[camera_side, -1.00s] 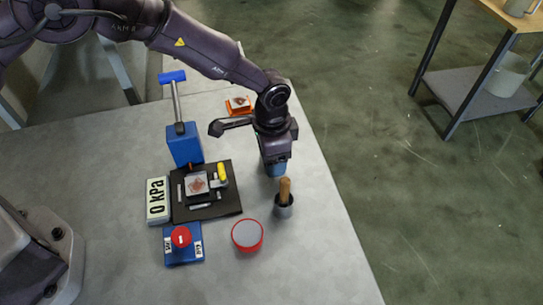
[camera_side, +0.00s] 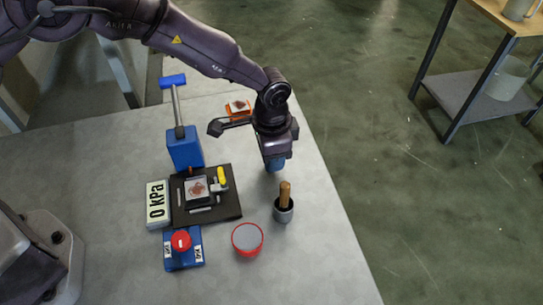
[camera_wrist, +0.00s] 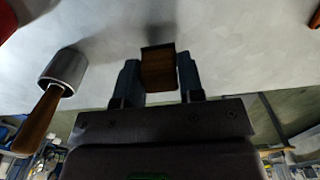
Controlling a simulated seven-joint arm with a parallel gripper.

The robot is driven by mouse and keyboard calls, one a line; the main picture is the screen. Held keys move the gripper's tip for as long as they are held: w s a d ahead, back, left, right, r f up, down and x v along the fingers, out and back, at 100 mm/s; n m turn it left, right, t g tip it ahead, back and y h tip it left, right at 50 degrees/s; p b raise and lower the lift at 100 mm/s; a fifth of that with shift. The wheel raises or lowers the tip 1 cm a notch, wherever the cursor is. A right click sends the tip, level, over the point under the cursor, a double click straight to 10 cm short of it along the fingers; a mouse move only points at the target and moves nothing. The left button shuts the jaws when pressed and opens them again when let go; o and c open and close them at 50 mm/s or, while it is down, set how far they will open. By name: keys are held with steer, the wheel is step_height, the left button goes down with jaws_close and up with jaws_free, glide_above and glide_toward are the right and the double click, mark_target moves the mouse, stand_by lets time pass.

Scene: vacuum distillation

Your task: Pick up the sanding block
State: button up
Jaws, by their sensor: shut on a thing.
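The sanding block (camera_wrist: 158,72) is a small brown block with a dark edge, seen in the wrist view between the two blue fingers. My gripper (camera_wrist: 159,82) is shut on it, with one finger at each side. In the side view my gripper (camera_side: 275,165) points down near the table's right edge, behind the wooden-handled tool. The block is hidden there by the fingers. The gap between block and table, if any, cannot be told.
A wooden-handled tool in a grey metal cup (camera_side: 284,205) stands close by. A red-rimmed round container (camera_side: 247,239), a black plate (camera_side: 228,205), a blue pump (camera_side: 185,147), a 0 kPa display (camera_side: 158,204) and a red-knobbed blue switch (camera_side: 182,243) are to the left. An orange tray (camera_side: 238,109) lies behind.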

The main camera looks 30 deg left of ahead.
steer(key=s+a+r, duration=0.7)
steer(key=s+r, duration=0.4)
steer(key=s, duration=0.1)
steer(key=shift+r, duration=0.35)
steer(key=shift+s, duration=0.1)
